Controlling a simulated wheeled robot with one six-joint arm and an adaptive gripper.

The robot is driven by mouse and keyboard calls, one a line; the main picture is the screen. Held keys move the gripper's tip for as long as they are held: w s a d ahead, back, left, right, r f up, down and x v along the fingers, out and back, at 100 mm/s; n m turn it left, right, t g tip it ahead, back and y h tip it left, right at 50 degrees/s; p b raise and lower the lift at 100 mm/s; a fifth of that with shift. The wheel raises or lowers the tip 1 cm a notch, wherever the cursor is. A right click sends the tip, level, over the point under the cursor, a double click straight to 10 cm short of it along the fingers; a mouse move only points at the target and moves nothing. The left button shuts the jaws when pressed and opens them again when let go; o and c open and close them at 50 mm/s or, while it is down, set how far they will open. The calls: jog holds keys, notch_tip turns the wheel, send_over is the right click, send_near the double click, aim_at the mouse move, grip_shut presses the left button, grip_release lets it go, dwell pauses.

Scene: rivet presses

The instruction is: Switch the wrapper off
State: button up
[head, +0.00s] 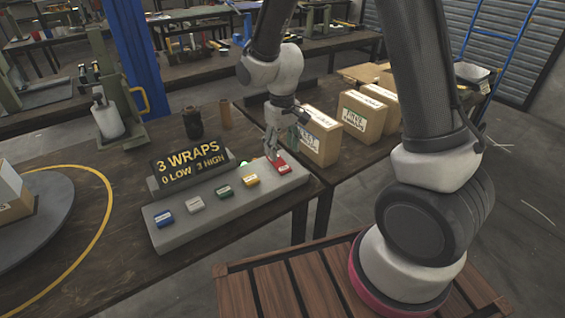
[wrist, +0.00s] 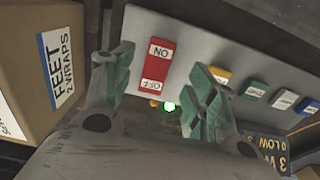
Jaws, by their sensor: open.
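A grey control panel (head: 222,208) lies on the dark table. Its red rocker switch (head: 281,166) is at the right end, and the wrist view shows the switch (wrist: 157,66) marked ON and OFF. A green lamp (wrist: 169,106) glows beside the OFF end, next to a small orange one (wrist: 154,103). My gripper (head: 272,152) is over the switch, fingers apart and empty. In the wrist view the green-padded fingers (wrist: 160,70) stand either side of the switch. I cannot tell whether they touch it or which side is pressed.
Yellow (head: 250,180), green (head: 224,192), white (head: 195,204) and blue (head: 164,217) buttons line the panel. A sign (head: 187,166) reads 3 WRAPS, 0 LOW, 3 HIGH. Cardboard boxes (head: 321,137) stand close right of my gripper. A turntable (head: 40,238) is at far left.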

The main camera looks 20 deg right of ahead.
aim_at(283, 167)
notch_tip(283, 167, down, 6)
jog(key=shift+f, duration=0.1)
